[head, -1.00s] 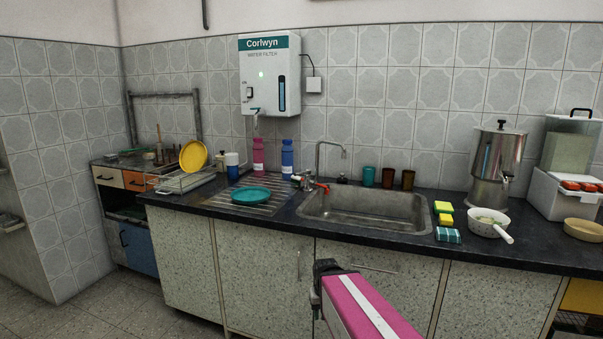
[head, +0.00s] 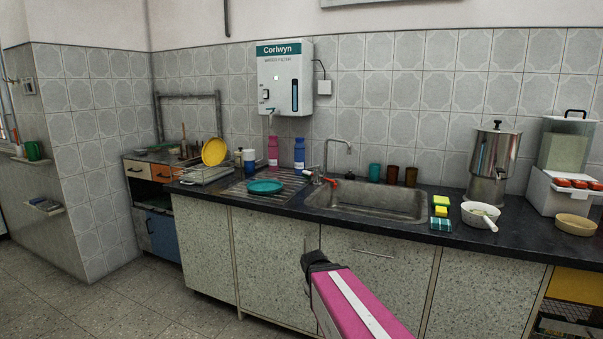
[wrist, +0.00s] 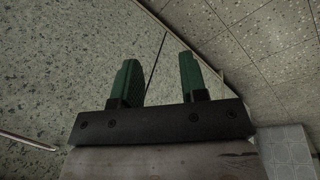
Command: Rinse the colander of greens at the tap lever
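A white colander (head: 486,208) with a pale handle pointing toward the front right stands on the dark counter, right of the sink. A little pale green shows inside it; the greens are small and unclear. The steel sink (head: 366,205) is sunk in the counter, with a thin bent tap (head: 338,152) behind it. A red tap lever (head: 334,182) is at the sink's back left corner. My gripper (wrist: 160,82) shows two green fingers apart with nothing between them, in front of speckled cabinet fronts. My pink arm is low in the head view, below the counter, away from the colander.
Yellow sponges (head: 441,204) and a checked cloth (head: 440,224) lie between sink and colander. A steel urn (head: 493,163) stands behind the colander. A shallow tan bowl (head: 575,224) is to its right. Floor at left is clear.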

